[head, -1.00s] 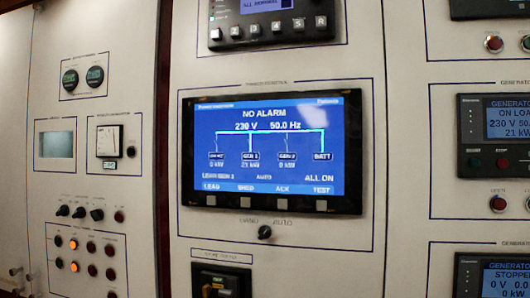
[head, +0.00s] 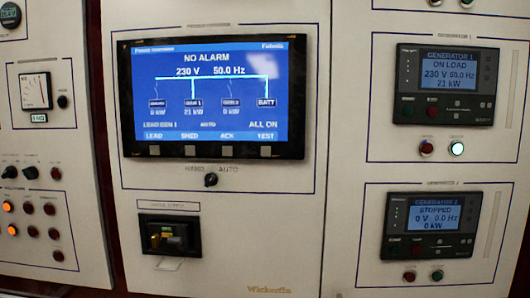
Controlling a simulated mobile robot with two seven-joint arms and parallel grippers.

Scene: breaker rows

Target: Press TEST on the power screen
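The power screen (head: 216,95) is a blue display in a black bezel, upper centre of the head view. It reads NO ALARM, 230 V, 50.0 Hz, with GEN 1 at 21 kW and ALL ON at the lower right. The TEST label (head: 267,136) is at the right end of its bottom row, beside LEAD, SHED and ACK. A small grey button (head: 266,151) sits in the bezel below TEST. Neither of my grippers is in view.
Below the screen are a HAND/AUTO knob (head: 211,180) and a black switch box (head: 170,236). Generator 1 panel (head: 446,86) reads ON LOAD and the lower generator panel (head: 430,225) reads STOPPED, both at right. Indicator lamps and knobs fill the left panel (head: 78,105).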

